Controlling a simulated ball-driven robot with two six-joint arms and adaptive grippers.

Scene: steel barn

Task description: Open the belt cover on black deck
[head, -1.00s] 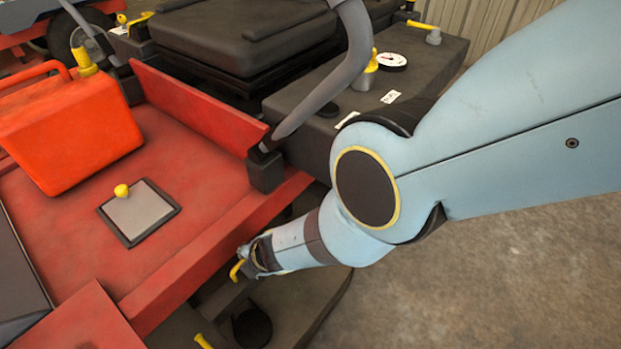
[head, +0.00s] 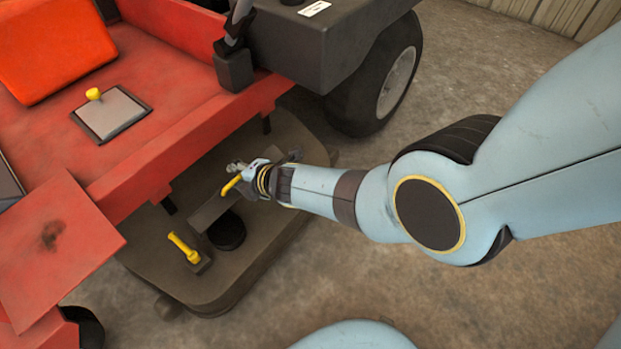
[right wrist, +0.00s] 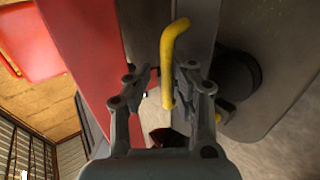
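The dark mower deck (head: 270,245) lies low beside the red machine body in the head view. A long dark cover (head: 215,208), which looks like the belt cover, lies flat on it. A bent yellow handle (head: 231,186) stands at its far end. My right gripper (head: 238,170) is at this handle. In the right wrist view my right gripper (right wrist: 163,80) is open, with the yellow handle (right wrist: 173,60) between its fingertips, small gaps showing on both sides. The cover is partly hidden by the gripper. My left gripper is out of view.
A second yellow handle (head: 184,248) and a round black knob (head: 227,232) sit on the deck near the cover. The red platform (head: 150,150) overhangs the deck on the left. A black wheel (head: 375,85) stands behind. Bare floor lies to the right.

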